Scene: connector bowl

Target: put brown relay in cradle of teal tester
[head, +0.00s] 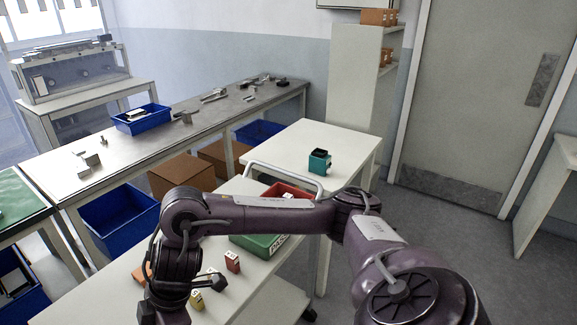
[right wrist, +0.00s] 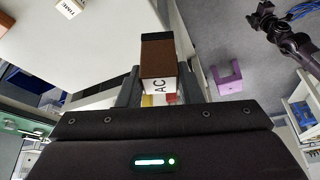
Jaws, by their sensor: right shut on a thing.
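The teal tester (head: 319,162) stands on the white table right of centre in the head view, with a dark opening in its top. The brown relay (right wrist: 157,58) is in the right wrist view, with a white face lettered "AC" toward the camera. My right gripper (right wrist: 159,90) is shut on it, one finger on each side. In the head view my right arm reaches across to the left, far from the tester; its fingers and the relay are not visible there. My left gripper does not show in the head view.
A red tray (head: 288,190) and a green tray (head: 254,244) lie partly behind my arm. A red block (head: 232,261), a yellow block (head: 196,300) and a black part (head: 213,281) are near my wrist. A metal handle (head: 290,172) rises before the tester's table, which is otherwise clear.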

